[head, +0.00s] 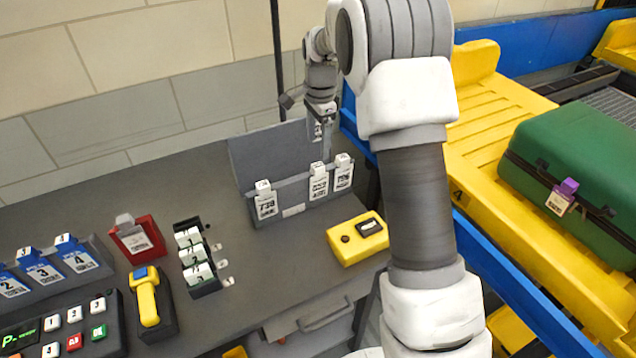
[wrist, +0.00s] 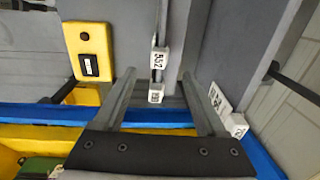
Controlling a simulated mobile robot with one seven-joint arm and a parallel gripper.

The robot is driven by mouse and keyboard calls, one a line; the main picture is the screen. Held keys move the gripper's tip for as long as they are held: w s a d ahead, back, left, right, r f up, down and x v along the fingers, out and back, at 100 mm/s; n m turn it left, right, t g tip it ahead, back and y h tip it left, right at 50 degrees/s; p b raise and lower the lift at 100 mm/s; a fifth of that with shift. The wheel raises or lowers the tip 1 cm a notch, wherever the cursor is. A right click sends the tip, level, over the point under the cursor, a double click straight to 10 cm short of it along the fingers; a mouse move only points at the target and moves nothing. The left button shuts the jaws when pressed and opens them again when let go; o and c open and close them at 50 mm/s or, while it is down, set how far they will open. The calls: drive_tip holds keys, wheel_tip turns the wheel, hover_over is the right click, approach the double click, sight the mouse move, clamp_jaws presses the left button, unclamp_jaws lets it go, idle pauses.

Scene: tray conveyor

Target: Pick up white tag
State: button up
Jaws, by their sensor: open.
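White tags stand in a grey rack (head: 293,209) on the table in the head view: a left tag (head: 266,202), a middle tag (head: 318,183) and a right tag (head: 343,174). My gripper (head: 318,122) is above the rack, near its back panel, pointing down. In the wrist view my gripper (wrist: 158,76) is open, with a white tag (wrist: 159,58) showing between its two fingers, not gripped. Another white tag (wrist: 220,100) shows beside the right finger. How far the fingertips are from the tags is hard to tell.
A yellow box (head: 358,238) with a black switch sits in front of the rack. A red holder (head: 137,239), a black tag stand (head: 203,278) and a yellow scanner (head: 147,300) are to the left. A green suitcase (head: 575,165) with a purple-topped tag lies on the yellow conveyor (head: 500,115).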

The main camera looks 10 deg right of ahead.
sight(318, 165)
drive_tip(key=f, duration=0.9)
drive_tip(key=shift+w+f, duration=0.35)
clamp_jaws()
